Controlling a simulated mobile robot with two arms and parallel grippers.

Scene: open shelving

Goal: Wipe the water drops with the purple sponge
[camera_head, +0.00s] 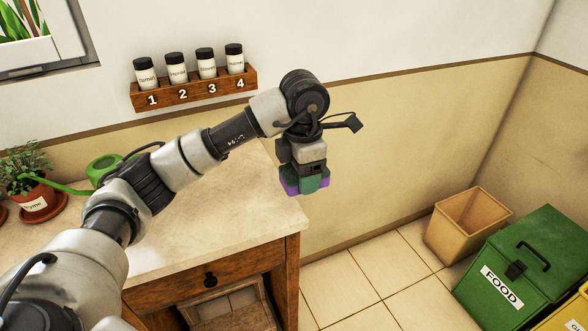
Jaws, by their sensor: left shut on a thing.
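My left gripper (306,172) comes in from the left over the counter and points down. It is shut on the purple sponge (291,187), which shows as purple edges at the bottom of the gripper, with green between them. The gripper hides much of the sponge. The sponge is at the right end of the counter (240,205), close to its right edge, and looks raised above the surface. I cannot make out any water drops on the visible part of the counter. My right gripper is not in view.
A wall rack (196,89) holds several labelled jars. A green watering can (104,168) and a potted plant (36,203) stand at the counter's left. On the floor to the right are a tan bin (466,226) and a green FOOD bin (525,265). The counter's right part is clear.

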